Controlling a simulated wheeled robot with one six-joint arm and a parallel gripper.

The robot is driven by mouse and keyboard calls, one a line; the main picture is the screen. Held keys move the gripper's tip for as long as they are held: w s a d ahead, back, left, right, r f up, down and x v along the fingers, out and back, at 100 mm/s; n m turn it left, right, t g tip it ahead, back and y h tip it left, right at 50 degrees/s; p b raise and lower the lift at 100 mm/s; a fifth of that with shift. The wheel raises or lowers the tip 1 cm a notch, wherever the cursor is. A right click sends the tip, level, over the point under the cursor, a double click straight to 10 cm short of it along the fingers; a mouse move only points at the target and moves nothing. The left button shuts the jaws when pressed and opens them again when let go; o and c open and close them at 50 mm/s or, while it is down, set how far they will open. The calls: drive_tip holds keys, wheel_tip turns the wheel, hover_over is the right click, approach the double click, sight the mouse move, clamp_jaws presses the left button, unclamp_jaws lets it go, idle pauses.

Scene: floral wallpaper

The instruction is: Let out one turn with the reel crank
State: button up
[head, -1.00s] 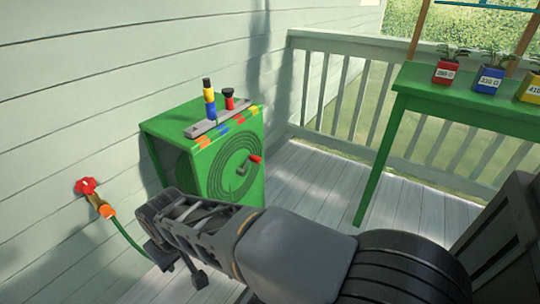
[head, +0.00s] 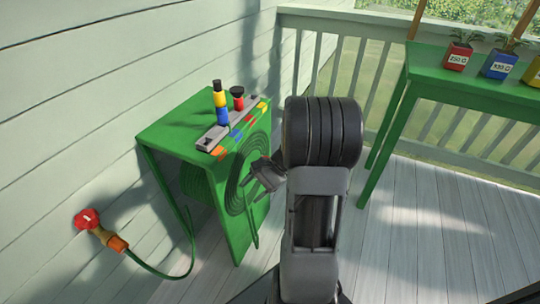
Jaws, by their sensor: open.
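The green hose reel box (head: 158,132) stands on the deck against the siding wall. Its right face carries dark spiral rings (head: 235,190). My gripper (head: 262,178) is at this face, near the middle of the rings, with its jaws open. The red crank handle is mostly hidden behind my gripper; I cannot tell whether the jaws are around it or touch it. The green hose (head: 165,274) runs from the box to a wall tap (head: 88,219) with a red knob.
On the box top are a grey bar (head: 212,138), a yellow-and-blue stacked piece (head: 221,103) and a red-and-black knob (head: 238,98). A green table (head: 470,92) with labelled plant pots stands at right. White railing (head: 335,75) runs behind. The deck at right is clear.

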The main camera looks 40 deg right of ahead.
drive_tip(key=s+d+f+m+t+h+p, duration=0.1)
drive_tip(key=d+f+m+t, duration=0.1)
drive_tip(key=d+m+t, duration=0.65)
drive_tip(key=d+f+m+t+p, duration=0.25)
drive_tip(key=d+m+t, duration=0.3)
drive_tip(key=d, duration=0.65)
drive_tip(key=shift+m, duration=0.4)
drive_tip(key=b+x, duration=0.1)
drive_tip(key=x, duration=0.5)
drive_tip(key=b+x, duration=0.2)
drive_tip(key=x, duration=0.5)
drive_tip(key=shift+d+f+b, duration=0.1)
drive_tip(key=shift+f+b, duration=0.15)
drive_tip(key=shift+b, duration=0.05)
clamp_jaws()
